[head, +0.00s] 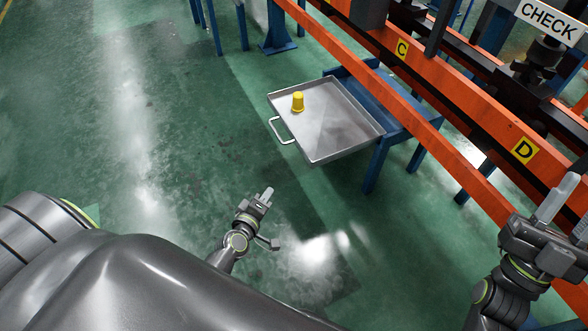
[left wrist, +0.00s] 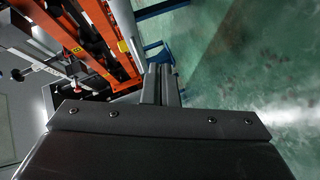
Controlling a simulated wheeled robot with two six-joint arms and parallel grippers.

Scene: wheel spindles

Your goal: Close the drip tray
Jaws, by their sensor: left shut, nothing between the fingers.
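The drip tray (head: 335,135) is a shallow grey metal tray. It sticks out from the blue stand (head: 388,105) below the orange rails. Its pale handle (head: 281,131) is on the side away from the rails. My left gripper (head: 266,194) is shut and empty, in front of the tray and apart from it.
A yellow cup-shaped thing (head: 298,102) stands on the tray near its far left corner. Orange rails (head: 440,90) with yellow letter plates run along the right. The green floor (head: 150,130) left of the tray is clear.

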